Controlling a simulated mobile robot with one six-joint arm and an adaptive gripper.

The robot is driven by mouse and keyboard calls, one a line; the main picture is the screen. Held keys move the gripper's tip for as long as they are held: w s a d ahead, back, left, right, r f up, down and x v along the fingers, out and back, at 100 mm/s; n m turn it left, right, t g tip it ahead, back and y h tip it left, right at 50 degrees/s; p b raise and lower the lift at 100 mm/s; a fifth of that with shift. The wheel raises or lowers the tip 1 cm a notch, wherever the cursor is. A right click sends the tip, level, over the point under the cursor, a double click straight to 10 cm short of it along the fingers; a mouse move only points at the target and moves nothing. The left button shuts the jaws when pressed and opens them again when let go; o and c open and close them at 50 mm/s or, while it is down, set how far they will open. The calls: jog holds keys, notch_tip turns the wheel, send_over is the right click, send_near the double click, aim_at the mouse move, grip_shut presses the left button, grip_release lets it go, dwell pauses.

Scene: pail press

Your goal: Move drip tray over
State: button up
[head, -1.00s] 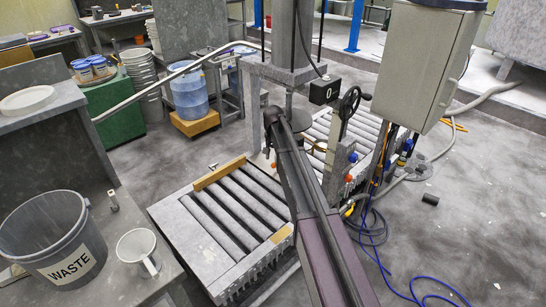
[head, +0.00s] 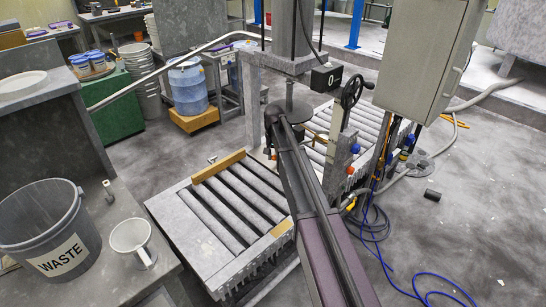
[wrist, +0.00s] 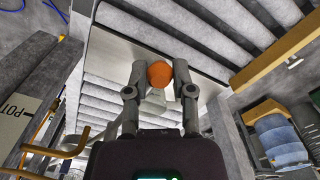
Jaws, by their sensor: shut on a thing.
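My gripper (wrist: 160,80) is shut on a round orange knob (wrist: 159,72), with one finger on each side of it in the wrist view. A pale, smooth metal plate (wrist: 112,58) lies just beyond the knob, along the ends of grey rollers. It may be the drip tray, but I cannot tell for sure, nor whether the knob is fixed to it. In the head view my arm reaches to the press, beside the round press plate (head: 289,111). My fingertips and the knob are mostly hidden there behind my own arm.
The near roller conveyor (head: 218,215) has a wooden rail (head: 218,166) at its back. A second roller section (head: 352,125) lies beyond the press. A control cabinet (head: 425,60) and blue hose (head: 432,283) are right.

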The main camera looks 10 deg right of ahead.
jog(key=shift+s+d, duration=1.15)
jog(key=shift+s, duration=0.2)
jog(key=shift+s+d, duration=0.1)
jog(key=shift+s, duration=0.05)
jog(key=s+d, duration=0.2)
jog(key=d, duration=0.1)
dwell(0.4)
jog(key=shift+d, duration=0.2)
jog(key=shift+s+d, duration=0.25)
jog(key=shift+d, duration=0.6)
jog(key=shift+s+d, duration=0.25)
jog(key=shift+d, duration=0.55)
